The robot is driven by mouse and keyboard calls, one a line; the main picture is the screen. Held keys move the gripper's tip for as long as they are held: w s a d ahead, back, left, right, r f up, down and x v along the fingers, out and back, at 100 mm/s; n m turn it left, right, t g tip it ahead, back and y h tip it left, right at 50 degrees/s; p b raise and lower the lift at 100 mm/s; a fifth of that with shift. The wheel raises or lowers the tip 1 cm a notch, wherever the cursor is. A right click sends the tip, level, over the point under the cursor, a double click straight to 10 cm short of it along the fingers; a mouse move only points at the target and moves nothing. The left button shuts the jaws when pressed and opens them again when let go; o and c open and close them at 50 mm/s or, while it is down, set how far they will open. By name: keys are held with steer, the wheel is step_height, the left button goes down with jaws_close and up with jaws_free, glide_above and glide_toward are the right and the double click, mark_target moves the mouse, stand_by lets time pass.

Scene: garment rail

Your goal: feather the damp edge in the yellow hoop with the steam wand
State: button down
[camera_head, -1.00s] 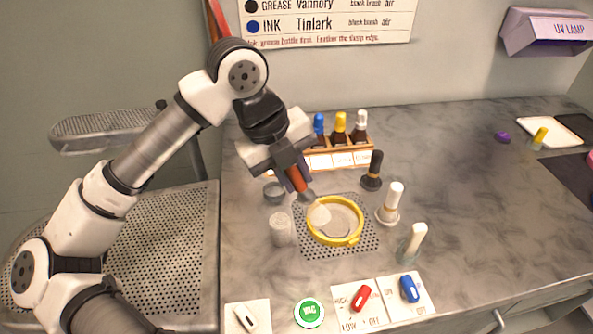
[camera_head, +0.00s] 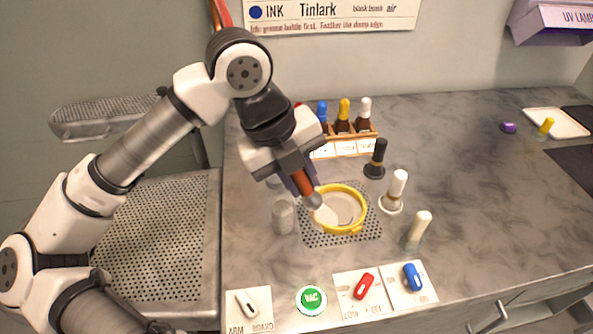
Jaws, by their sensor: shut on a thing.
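The yellow hoop (camera_head: 357,228) lies on a perforated grey plate (camera_head: 372,230) on the counter, with pale cloth (camera_head: 346,205) inside it. My gripper (camera_head: 296,178) is shut on the steam wand (camera_head: 304,182), which has an orange-brown handle and a grey neck. The wand points down and to the right. A whitish puff or head (camera_head: 326,215) shows at its tip, over the left part of the hoop. Whether the tip touches the cloth cannot be told. The damp edge itself is not clear to see.
A rack of bottles (camera_head: 345,145) stands behind the hoop. A black-handled brush (camera_head: 376,158) and white-handled ones (camera_head: 395,192) stand to its right. A grey cylinder (camera_head: 283,217) stands close on the left. Switches and a green VAC button (camera_head: 311,299) are in front.

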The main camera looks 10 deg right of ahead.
steer(key=shift+s+d, duration=0.15)
steer(key=shift+s, duration=0.25)
steer(key=shift+d, duration=0.1)
steer(key=shift+s+d, duration=0.65)
steer(key=shift+d, duration=0.3)
steer(key=shift+d, duration=0.1)
steer(key=shift+w+d+b, duration=0.1)
steer(key=shift+d+b, duration=0.4)
steer(key=shift+d, duration=0.7)
steer(key=shift+w+d, duration=0.1)
steer(key=shift+w+d+b, duration=0.3)
steer(key=shift+w+d, duration=0.4)
steer(key=shift+d, duration=0.15)
